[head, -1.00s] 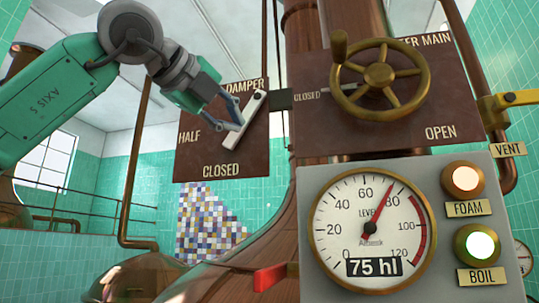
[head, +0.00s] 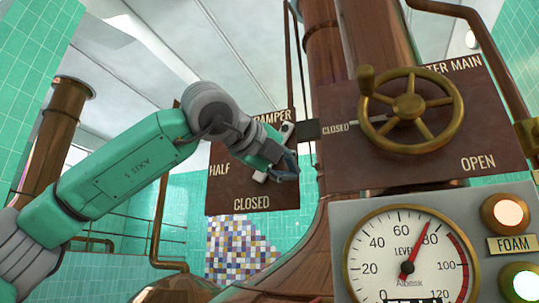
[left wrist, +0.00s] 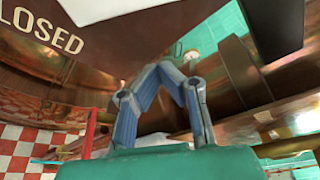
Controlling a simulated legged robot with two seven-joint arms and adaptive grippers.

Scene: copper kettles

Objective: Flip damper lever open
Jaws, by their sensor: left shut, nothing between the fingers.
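The damper lever (head: 287,131) is a white bar on the brown damper board (head: 225,192). It slants from upper right to lower left, and my left gripper hides its middle. The board reads HALF at its left and CLOSED at its bottom; DAMPER at the top is partly covered. My left gripper (head: 290,172) is shut and empty, in front of the board at the lever's right side. I cannot tell whether it touches the lever. In the left wrist view its blue fingers (left wrist: 160,68) meet, with a white piece of the lever (left wrist: 105,8) above them. My right gripper is not in view.
Right of the damper board is a brass handwheel (head: 410,107) on a second board marked CLOSED and OPEN. Below it a grey panel carries a level gauge (head: 408,262) and lit buttons (head: 505,213). Copper pipes (head: 325,70) rise behind. Open room lies left of the damper board.

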